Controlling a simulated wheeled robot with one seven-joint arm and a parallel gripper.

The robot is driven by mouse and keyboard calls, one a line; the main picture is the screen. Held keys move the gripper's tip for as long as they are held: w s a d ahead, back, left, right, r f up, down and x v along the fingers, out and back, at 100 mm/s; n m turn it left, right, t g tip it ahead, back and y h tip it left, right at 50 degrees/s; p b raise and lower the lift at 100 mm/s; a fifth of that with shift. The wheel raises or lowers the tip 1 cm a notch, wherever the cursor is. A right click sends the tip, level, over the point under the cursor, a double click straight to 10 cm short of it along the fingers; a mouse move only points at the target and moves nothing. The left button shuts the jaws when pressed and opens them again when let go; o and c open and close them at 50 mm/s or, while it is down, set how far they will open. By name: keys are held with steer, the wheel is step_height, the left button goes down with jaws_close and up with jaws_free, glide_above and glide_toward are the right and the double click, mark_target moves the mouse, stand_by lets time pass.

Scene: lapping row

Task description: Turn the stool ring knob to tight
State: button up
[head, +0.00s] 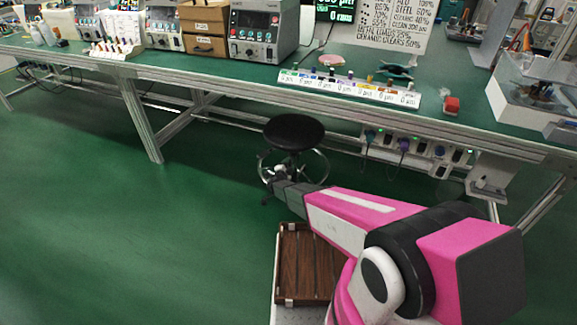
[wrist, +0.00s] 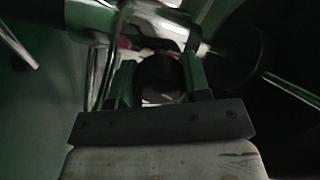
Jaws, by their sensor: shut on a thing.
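The stool (head: 293,131) stands on the green floor in front of the bench, with a round black seat and a shiny foot ring (head: 323,168). My gripper (head: 278,172) reaches in beside its column under the seat. In the wrist view, my gripper (wrist: 161,80) is shut on a dark round knob (wrist: 160,76) between its two fingers. Chrome tubes of the stool (wrist: 165,24) run behind it. The picture is dark there, so the knob's marks and turn angle cannot be told. The ring is partly hidden by my arm in the head view.
The long bench (head: 240,84) runs behind the stool, its frame legs (head: 140,118) reaching the floor. A power strip with plugs (head: 415,150) hangs under its front edge, right of the stool. The floor (head: 120,220) to the left is open.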

steer(key=shift+s+n, duration=0.1)
steer(key=shift+n, duration=0.6)
steer(key=o, duration=0.9)
steer(key=v, duration=1)
steer(key=shift+s+a, duration=0.15)
steer(key=shift+s, duration=0.2)
